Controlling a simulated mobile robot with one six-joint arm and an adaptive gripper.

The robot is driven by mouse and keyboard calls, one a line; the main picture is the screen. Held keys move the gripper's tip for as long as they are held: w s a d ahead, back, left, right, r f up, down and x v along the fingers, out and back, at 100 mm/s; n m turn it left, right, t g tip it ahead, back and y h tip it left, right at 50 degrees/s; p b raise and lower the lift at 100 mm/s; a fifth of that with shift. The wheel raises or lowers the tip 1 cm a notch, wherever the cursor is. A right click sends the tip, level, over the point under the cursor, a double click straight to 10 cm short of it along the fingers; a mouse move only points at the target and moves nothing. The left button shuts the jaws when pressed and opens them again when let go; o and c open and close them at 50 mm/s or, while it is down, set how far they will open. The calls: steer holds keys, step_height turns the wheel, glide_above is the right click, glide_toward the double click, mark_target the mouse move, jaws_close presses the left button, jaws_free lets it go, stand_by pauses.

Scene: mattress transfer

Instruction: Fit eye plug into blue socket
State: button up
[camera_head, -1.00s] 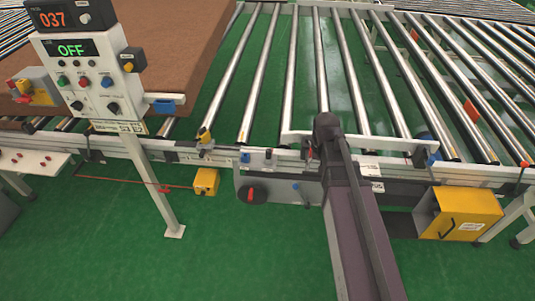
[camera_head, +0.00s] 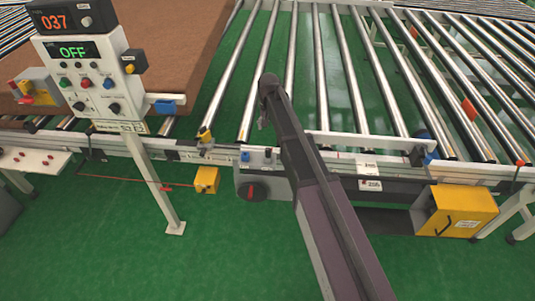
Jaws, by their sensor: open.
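My dark arm reaches up from the bottom centre over the conveyor's front rail. My gripper (camera_head: 262,121) shows only as a small part below the arm's end, over the rollers; the arm hides most of it. I see nothing held in it. I cannot surely identify the eye plug; a small yellow and black fitting (camera_head: 205,136) stands on the front rail, left of my gripper. Small blue parts are a block (camera_head: 166,107) beside the control panel and a piece (camera_head: 245,157) on the rail; I cannot tell which, if either, is the blue socket.
The control panel (camera_head: 85,75) stands on a post at left, before a brown mattress (camera_head: 180,40). A yellow box (camera_head: 206,180) hangs below the rail at a red cord. A larger yellow box (camera_head: 458,212) is at right. The green floor in front is mostly clear.

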mark_target(268, 149)
steer(key=shift+f, duration=0.1)
step_height(268, 149, down, 8)
steer(key=b, duration=0.8)
steer(key=shift+f+b, duration=0.2)
steer(key=shift+b, duration=0.15)
steer(key=shift+f, duration=0.15)
steer(key=shift+f+b, duration=2.45)
steer(key=shift+b, duration=0.15)
jaws_close()
